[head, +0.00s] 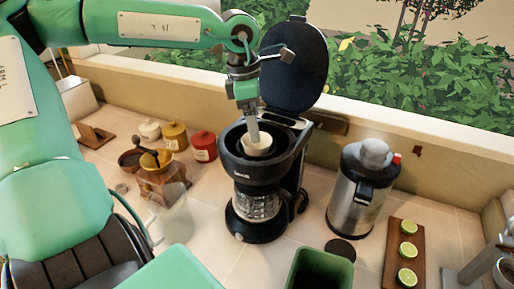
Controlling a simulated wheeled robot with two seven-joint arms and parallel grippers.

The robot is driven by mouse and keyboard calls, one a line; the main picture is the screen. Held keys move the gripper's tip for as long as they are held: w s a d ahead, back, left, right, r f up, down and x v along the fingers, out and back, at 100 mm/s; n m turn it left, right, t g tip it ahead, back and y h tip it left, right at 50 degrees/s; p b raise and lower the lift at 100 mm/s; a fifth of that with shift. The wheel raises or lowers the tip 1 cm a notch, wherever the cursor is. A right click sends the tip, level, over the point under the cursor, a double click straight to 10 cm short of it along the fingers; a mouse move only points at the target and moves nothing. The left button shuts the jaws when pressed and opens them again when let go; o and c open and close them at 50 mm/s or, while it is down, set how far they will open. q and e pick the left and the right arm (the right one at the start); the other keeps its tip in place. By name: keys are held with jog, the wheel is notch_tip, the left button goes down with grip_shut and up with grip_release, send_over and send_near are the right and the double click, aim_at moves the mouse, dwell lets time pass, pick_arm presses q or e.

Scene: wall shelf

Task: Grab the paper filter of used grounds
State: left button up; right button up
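The black coffee maker (262,180) stands on the counter with its round lid (294,65) raised. A pale paper filter (257,149) sits in its open top basket. The grounds inside the filter cannot be made out. My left gripper (253,137) points down from above, its fingertips at or just inside the filter's rim. The fingers overlap in this view, so I cannot tell whether they are apart or closed on the paper. My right gripper is not in view.
A green open bin (320,268) stands in front of the coffee maker. A grinder (162,180), glass pitcher (172,218) and several canisters are left. The raised lid stands close behind my gripper.

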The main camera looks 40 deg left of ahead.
aim_at(257, 151)
pick_arm(q)
jog(key=shift+w+d+f+p, duration=0.15)
jog(key=shift+f+p, duration=0.5)
jog(key=shift+f, duration=1.35)
jog(key=c, duration=1.3)
